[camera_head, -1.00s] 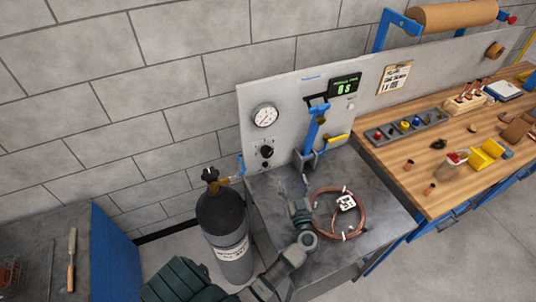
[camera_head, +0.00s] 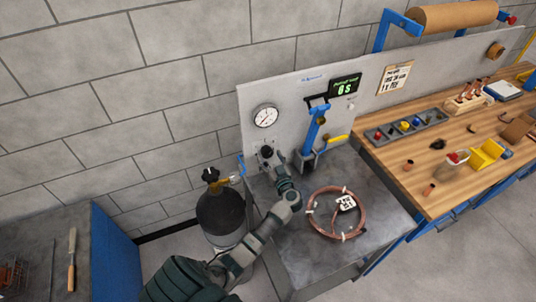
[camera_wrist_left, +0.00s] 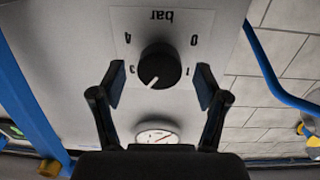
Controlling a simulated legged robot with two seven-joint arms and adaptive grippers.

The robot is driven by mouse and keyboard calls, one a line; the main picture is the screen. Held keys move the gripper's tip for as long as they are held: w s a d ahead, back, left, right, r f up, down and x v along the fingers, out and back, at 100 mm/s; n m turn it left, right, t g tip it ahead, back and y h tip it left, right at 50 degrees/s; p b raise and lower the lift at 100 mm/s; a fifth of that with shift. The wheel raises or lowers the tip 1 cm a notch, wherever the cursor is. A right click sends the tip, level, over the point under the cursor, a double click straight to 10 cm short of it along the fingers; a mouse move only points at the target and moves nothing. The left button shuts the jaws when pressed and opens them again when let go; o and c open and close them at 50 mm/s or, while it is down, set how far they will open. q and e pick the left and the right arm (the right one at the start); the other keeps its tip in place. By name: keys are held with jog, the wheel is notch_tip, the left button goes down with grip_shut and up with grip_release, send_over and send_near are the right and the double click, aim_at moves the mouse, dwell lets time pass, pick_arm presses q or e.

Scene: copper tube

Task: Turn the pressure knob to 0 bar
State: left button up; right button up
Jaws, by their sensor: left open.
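The black pressure knob (camera_head: 266,151) is on the grey upright panel (camera_head: 290,92), below a round white gauge (camera_head: 265,116). In the left wrist view the knob (camera_wrist_left: 159,66) appears upside down, with "bar", 0, 1, 3 and a 4-like mark around it. Its white pointer line points down and slightly left in that view, on the 3 side and away from the 0. My left gripper (camera_wrist_left: 160,84) is open, with one finger on each side of the knob and visible gaps. In the head view my left gripper (camera_head: 273,163) is just in front of the knob. My right gripper is not in view.
A dark gas cylinder (camera_head: 221,217) stands left of the metal bench (camera_head: 285,245). A copper coil (camera_head: 313,220) lies on the bench. A blue lever tool (camera_head: 313,130) stands right of the knob, and a blue hose (camera_wrist_left: 272,65) runs nearby.

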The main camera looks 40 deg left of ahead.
pick_arm(q)
jog(key=shift+x, duration=1.2)
jog(key=shift+d, duration=0.1)
jog(key=c, duration=1.2)
jog(key=shift+o, duration=0.2)
